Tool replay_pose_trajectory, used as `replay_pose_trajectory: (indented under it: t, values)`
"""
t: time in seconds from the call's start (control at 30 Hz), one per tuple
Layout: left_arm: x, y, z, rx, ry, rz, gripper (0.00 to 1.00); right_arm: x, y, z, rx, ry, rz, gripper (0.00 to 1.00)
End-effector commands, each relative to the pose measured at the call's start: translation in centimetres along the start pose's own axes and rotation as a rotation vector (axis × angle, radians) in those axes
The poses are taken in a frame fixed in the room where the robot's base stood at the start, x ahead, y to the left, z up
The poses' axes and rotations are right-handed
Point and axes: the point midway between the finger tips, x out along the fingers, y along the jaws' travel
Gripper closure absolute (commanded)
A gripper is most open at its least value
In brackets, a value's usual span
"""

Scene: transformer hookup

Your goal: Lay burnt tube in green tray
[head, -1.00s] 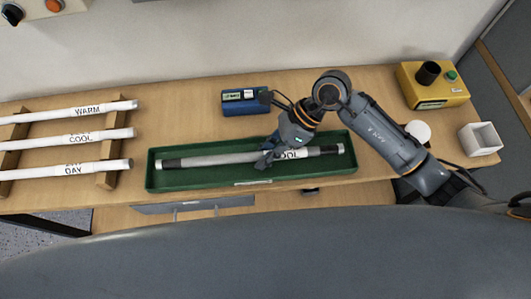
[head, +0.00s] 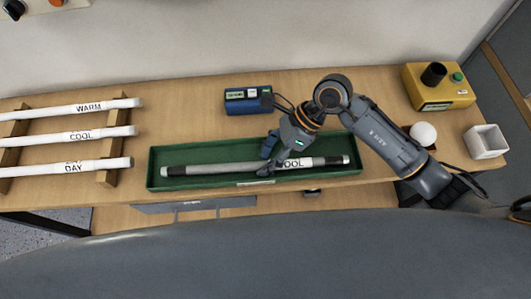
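The burnt tube (head: 222,169), grey-white with blackened ends and a label reading "OOL" in its visible part, lies lengthwise inside the long green tray (head: 170,152). Both of its ends are within the tray walls. My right gripper (head: 266,160) is over the middle of the tube, its fingers spread apart, one on the far side and one near the tube's near side. It hides a short piece of the tube beside the label. I cannot tell if a finger still touches the tube. My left gripper is not in view.
A wooden rack (head: 110,150) at left holds white tubes marked WARM, COOL and DAY. A blue device (head: 247,99) stands behind the tray. A yellow box (head: 438,88), a white ball (head: 423,134) and a white square cup (head: 485,142) are at right.

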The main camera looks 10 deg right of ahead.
Motion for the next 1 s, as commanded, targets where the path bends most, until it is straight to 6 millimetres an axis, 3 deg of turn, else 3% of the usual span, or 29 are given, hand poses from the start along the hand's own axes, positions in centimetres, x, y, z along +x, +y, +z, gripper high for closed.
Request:
replay_pose_trajectory:
  t: [0.03,0.33,0.7,1.0]
  values:
    - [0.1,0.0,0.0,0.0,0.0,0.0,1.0,0.3,0.1,-0.9,0.009,0.023,0.008,0.51]
    - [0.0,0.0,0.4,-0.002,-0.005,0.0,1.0,-0.3,0.0,-0.9,0.008,0.024,0.003,0.51]
    - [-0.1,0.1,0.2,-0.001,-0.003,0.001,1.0,-5.8,0.0,-0.1,0.002,0.012,-0.001,0.51]
    - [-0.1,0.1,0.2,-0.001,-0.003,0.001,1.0,-7.8,0.1,0.1,0.0,0.005,0.002,0.51]
